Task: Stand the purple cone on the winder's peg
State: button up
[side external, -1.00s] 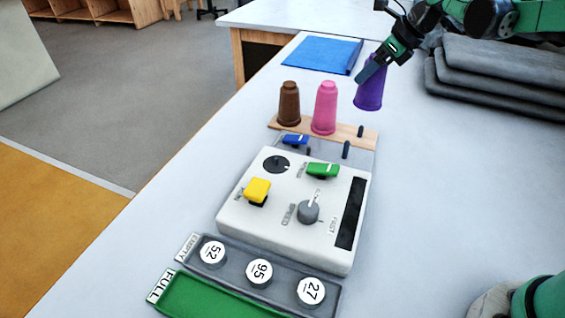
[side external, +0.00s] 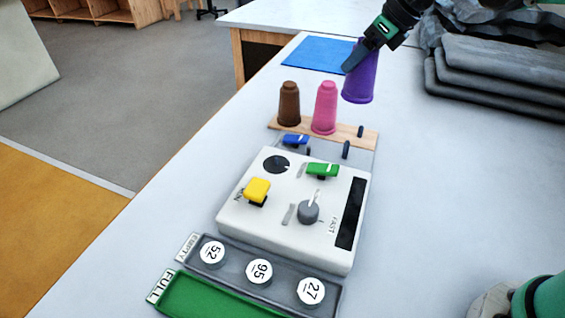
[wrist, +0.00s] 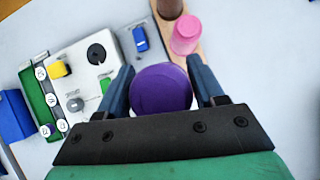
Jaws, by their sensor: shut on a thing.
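The purple cone (side external: 360,78) is held in the air above and beyond the wooden cone rack, nearly upright, wide end down. My gripper (side external: 352,66) is shut on it. In the wrist view the purple cone (wrist: 161,90) sits between the two fingers of my gripper (wrist: 165,88). The white winder (side external: 285,215) stands nearer the camera, with a grey plate (side external: 325,152) at its back. A dark upright peg (side external: 346,150) on this plate is bare. The cone is clear of the peg, up and behind it.
The wooden rack (side external: 340,132) bears a brown cone (side external: 289,104), a pink cone (side external: 325,108) and a bare dark peg (side external: 361,132). A blue mat (side external: 318,54) and stacked grey slabs (side external: 500,75) lie behind.

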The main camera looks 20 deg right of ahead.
aim_at(353, 99)
jog(key=s+a+f, duration=0.2)
jog(key=f, duration=0.1)
jog(key=shift+s, duration=0.1)
jog(key=shift+f, duration=2.15)
jog(key=shift+f, duration=0.3)
jog(key=shift+f, duration=0.35)
jog(key=shift+f, duration=2.05)
jog(key=o, duration=1.5)
jog(key=shift+c, duration=0.2)
jog(key=shift+o, duration=0.2)
jog(key=shift+r, duration=0.1)
